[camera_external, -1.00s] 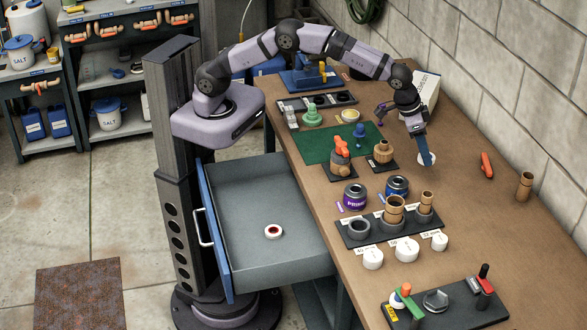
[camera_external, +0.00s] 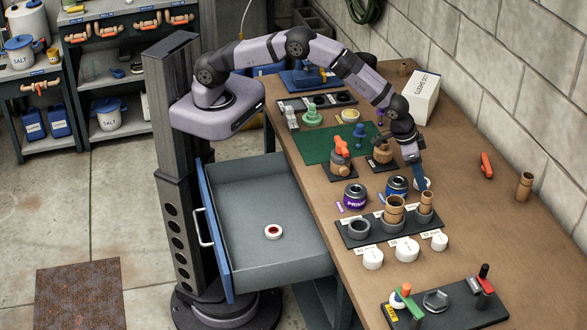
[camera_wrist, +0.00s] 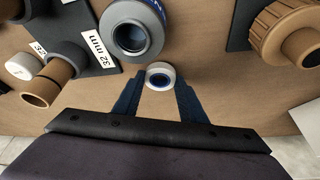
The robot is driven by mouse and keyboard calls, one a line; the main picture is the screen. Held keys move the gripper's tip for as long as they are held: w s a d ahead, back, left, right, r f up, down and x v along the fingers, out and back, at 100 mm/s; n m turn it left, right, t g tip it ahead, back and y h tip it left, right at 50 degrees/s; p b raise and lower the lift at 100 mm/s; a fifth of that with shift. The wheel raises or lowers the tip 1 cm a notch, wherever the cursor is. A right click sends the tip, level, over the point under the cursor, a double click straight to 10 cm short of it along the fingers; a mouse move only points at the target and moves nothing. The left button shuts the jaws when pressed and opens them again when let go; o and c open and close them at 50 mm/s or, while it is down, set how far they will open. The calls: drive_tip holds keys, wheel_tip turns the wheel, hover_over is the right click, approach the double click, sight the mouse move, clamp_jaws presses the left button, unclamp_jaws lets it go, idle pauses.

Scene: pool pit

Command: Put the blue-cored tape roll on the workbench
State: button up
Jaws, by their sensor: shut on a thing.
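The blue-cored tape roll (camera_wrist: 160,76) is a small white ring with a blue inside, between my two blue fingertips in the wrist view. In the external view its white edge (camera_external: 422,184) shows at the tip of my gripper (camera_external: 418,176), right of the blue-labelled can. My gripper (camera_wrist: 157,84) is shut on the roll. The brown workbench (camera_external: 480,220) lies under it. I cannot tell whether the roll touches the bench top or is slightly above it.
The blue-labelled can (camera_external: 397,187) stands close by, with the purple primer can (camera_external: 355,196) beside it. A fittings tray (camera_external: 350,236) is in front. The open drawer (camera_external: 250,262) holds a red-cored roll (camera_external: 273,231). Bench space to the right is mostly clear.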

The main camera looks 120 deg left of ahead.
drive_tip(key=shift+f, duration=0.3)
drive_tip(key=shift+f, duration=0.1)
drive_tip(key=o, duration=1)
drive_tip(key=shift+r, duration=0.25)
drive_tip(key=b+v, duration=0.4)
drive_tip(key=v, duration=0.7)
drive_tip(key=shift+s+r, duration=0.2)
drive_tip(key=shift+r, duration=0.15)
drive_tip(key=shift+d, duration=0.15)
